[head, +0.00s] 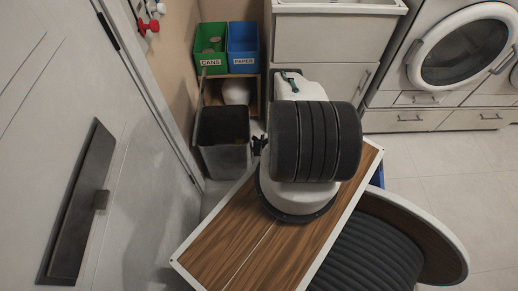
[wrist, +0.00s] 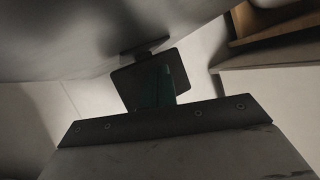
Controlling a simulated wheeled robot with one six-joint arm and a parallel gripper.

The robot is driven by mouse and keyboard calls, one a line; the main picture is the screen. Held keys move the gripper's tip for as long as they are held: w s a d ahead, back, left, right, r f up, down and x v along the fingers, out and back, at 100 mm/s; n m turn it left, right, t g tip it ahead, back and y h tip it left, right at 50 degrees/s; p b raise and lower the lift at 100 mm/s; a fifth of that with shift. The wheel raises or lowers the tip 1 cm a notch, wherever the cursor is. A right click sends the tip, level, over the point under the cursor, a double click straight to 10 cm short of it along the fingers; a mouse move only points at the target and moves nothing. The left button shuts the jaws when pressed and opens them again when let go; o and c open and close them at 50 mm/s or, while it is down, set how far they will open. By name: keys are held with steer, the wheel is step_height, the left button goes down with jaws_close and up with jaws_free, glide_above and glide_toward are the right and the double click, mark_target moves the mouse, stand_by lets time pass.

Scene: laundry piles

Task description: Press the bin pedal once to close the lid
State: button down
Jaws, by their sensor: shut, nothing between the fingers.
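The grey bin (head: 226,160) stands on the floor against the left wall in the head view. The pedal is not clearly visible in the head view, where my arm covers the area to the right of the bin. My gripper (head: 259,145) shows only as a small dark part beside the bin's right edge. In the wrist view, a dark plate with a green strip is close ahead; I cannot tell whether it touches anything. The gripper is shut and empty.
A green cans box (head: 210,50) and a blue paper box (head: 243,50) sit on a wooden shelf behind the bin. A white cabinet (head: 330,40) and washing machines (head: 462,50) stand at the back right. Tiled floor (head: 450,170) is free at the right.

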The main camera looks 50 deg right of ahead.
steer(key=shift+r, duration=0.4)
step_height(320, 180, up, 6)
stand_by(0.6)
